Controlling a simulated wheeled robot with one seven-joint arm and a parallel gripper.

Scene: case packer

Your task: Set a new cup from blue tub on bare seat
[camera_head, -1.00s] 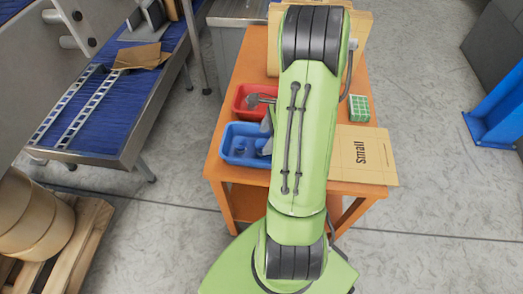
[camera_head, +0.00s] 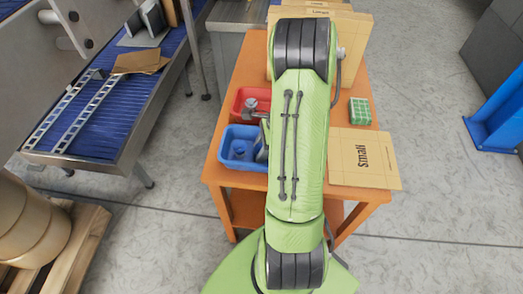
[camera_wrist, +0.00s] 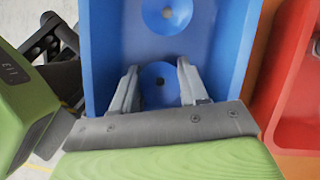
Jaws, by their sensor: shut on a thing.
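The blue tub (camera_head: 228,162) stands on the orange table, left of my arm. My gripper (camera_wrist: 158,82) is shut on the nearer blue cup (camera_wrist: 159,72), one finger on each side. The other blue cup (camera_wrist: 167,14) lies apart, farther up in the tub. I cannot tell whether the held cup is clear of the tub floor. In the head view my arm hides part of the tub. I cannot make out a bare seat in either view.
A red tub (camera_head: 238,101) adjoins the blue one, with a grey metallic part over it. A green box (camera_head: 360,111) and a flat carton marked "Small" (camera_head: 364,160) lie right of my arm. Cartons (camera_head: 355,40) stand behind. A blue conveyor (camera_head: 97,125) is at left.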

